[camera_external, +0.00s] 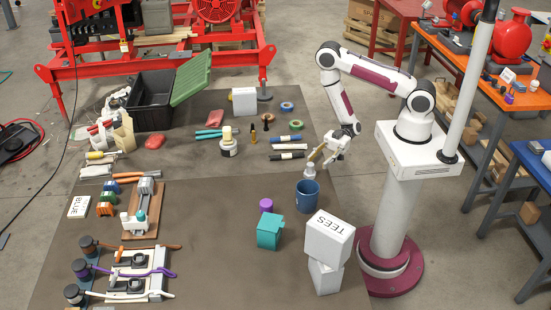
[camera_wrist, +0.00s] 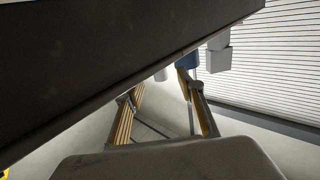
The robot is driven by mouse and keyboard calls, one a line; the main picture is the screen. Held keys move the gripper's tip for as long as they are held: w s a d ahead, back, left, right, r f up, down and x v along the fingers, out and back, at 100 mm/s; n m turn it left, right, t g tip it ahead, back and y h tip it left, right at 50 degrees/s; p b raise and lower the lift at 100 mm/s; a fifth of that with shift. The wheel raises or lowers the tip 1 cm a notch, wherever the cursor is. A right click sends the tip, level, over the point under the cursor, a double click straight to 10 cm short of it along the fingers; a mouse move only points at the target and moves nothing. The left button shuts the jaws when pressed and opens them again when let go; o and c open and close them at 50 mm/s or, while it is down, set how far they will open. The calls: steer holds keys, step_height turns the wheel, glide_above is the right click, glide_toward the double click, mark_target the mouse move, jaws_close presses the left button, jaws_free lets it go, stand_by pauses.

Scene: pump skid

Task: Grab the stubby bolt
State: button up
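My gripper (camera_external: 319,162) is at the right edge of the dark mat, above and behind a blue mug (camera_external: 307,196). In the wrist view my gripper (camera_wrist: 157,86) has its two fingers apart with nothing held between them. A small pale grey object (camera_external: 309,173) is close to the fingertips, just behind the mug; a pale grey shape also shows beyond the fingers in the wrist view (camera_wrist: 160,74). It is too small to tell whether it is the stubby bolt, and I cannot make out a bolt elsewhere.
Markers (camera_external: 287,155) and tape rolls (camera_external: 295,125) lie behind. The mat's middle (camera_external: 215,190) is fairly clear.

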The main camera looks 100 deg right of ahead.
mark_target(310, 167)
steer(key=shift+x, duration=0.85)
steer(key=shift+w+a, duration=0.1)
steer(key=shift+w, duration=0.05)
steer(key=shift+w+a+r, duration=0.2)
steer(key=shift+w+a, duration=0.25)
steer(key=shift+a, duration=0.05)
steer(key=shift+w+a+r, duration=0.15)
steer(key=shift+w+a, duration=0.35)
steer(key=shift+x, duration=1.1)
jaws_close()
